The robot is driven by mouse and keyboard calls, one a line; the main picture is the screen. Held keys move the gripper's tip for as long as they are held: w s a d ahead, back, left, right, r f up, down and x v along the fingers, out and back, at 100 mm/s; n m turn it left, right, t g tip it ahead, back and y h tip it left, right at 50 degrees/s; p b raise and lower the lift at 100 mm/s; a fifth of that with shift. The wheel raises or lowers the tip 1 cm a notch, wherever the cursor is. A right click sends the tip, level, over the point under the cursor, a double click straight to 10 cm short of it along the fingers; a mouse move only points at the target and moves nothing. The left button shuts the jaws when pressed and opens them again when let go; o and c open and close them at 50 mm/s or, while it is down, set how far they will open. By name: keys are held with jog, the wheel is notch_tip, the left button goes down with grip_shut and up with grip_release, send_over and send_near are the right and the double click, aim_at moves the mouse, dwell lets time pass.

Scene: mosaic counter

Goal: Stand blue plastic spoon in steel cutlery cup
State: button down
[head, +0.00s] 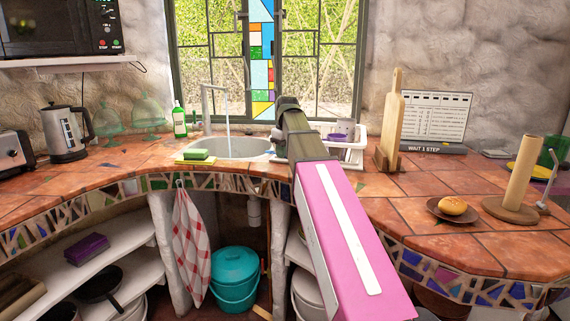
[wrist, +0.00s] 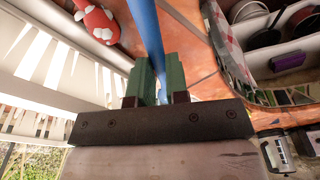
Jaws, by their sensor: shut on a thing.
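In the wrist view my gripper (wrist: 160,82) is shut on the blue plastic spoon (wrist: 148,28), with its green fingers on either side of the blue shaft. The shaft runs up out of the top of that picture, so its far end is out of sight. In the head view my own arm reaches toward the sink and hides the fingers and the spoon. I cannot make out the steel cutlery cup in either view.
A white dish rack (head: 355,154) with a purple mug (head: 341,138) stands right of the sink (head: 236,147), beside my arm. A wooden board (head: 391,125) stands further right. In the wrist view a red white-spotted thing (wrist: 97,20) lies near the spoon.

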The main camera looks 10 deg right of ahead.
aim_at(285, 169)
jog(key=shift+d+f, duration=0.35)
jog(key=shift+d, duration=0.1)
jog(key=shift+f, duration=1.95)
jog(key=shift+f, duration=0.15)
jog(key=c, duration=1.1)
grip_release()
jog(key=r, duration=0.8)
jog(key=s+d+r, duration=0.1)
jog(key=r, duration=0.3)
jog(key=shift+s+r, duration=0.1)
jog(key=shift+r, duration=0.05)
